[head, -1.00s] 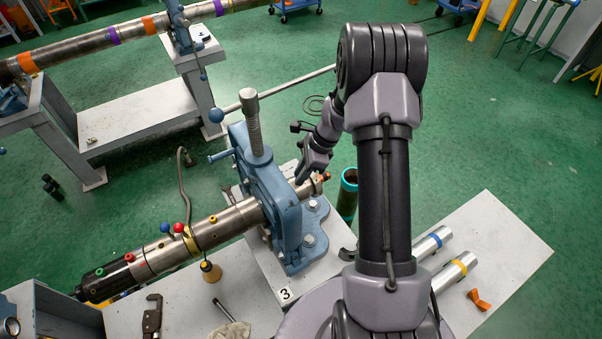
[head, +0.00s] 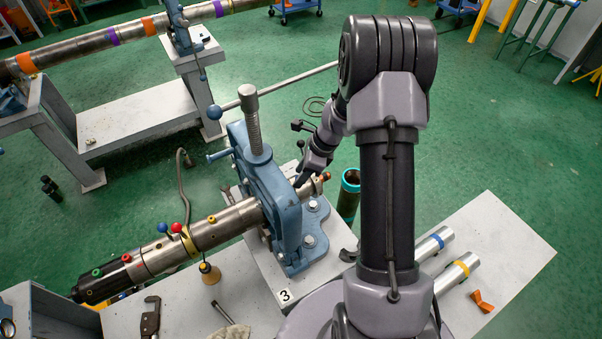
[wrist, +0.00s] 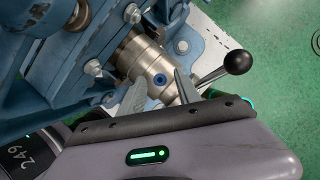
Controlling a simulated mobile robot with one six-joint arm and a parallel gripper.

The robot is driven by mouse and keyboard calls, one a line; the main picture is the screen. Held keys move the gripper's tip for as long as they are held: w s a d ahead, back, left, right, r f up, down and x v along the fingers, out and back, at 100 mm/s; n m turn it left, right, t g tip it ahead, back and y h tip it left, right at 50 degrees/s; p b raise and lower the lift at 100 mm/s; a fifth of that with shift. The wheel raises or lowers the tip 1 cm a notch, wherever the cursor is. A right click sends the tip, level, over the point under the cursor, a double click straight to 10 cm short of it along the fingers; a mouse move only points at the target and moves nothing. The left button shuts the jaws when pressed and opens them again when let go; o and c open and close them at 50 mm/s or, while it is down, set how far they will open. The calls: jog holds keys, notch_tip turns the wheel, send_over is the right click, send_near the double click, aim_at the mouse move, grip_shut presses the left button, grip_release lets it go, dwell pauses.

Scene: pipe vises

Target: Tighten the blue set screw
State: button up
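The blue set screw (wrist: 159,79) is a small round blue socket on the metal collar (wrist: 150,62) at the pipe's end, close to the vise, in the wrist view. My gripper (wrist: 162,73) is open. Its two grey fingers stand apart on either side of the screw, and nothing shows between them but the collar. I cannot tell whether they touch the collar. In the head view my gripper (head: 303,180) reaches down at the right side of the blue vise (head: 270,190); the screw itself is hidden there.
A lever with a black knob (wrist: 237,61) sticks out close to the right finger in the wrist view. The pipe (head: 222,226) runs left from the vise and carries several coloured knobs. A dark open tube (head: 348,192) stands right of the vise. Two silver tubes (head: 445,278) lie at the right.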

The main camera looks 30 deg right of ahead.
jog(key=p+v, duration=0.3)
jog(key=v, duration=1.4)
jog(key=shift+r+p, duration=0.25)
jog(key=shift+p, duration=0.1)
jog(key=s+a+n+b, duration=0.3)
jog(key=a+n+b, duration=0.1)
jog(key=a, duration=0.2)
jog(key=s+a+r+n+t+h+b, duration=0.1)
jog(key=s+a+n+b, duration=0.2)
jog(key=a, duration=0.3)
jog(key=s+a+r+n+b, duration=0.1)
jog(key=s+a+n+b, duration=0.2)
jog(key=a+n+b, duration=0.2)
jog(key=shift+s+a+r+n+t+h, duration=0.3)
jog(key=shift+a+h, duration=0.1)
jog(key=shift+a, duration=0.15)
jog(key=s+a+f+n+b, duration=0.1)
jog(key=s+a+n+b, duration=0.1)
jog(key=s+n, duration=0.2)
jog(key=s+a+f+n+t+b, duration=0.1)
jog(key=s+a+f+n+b, duration=0.1)
jog(key=s+a+n+b, duration=0.1)
jog(key=shift+s+f+n+t, duration=0.3)
jog(key=shift+s+n, duration=0.3)
jog(key=shift+s, duration=0.8)
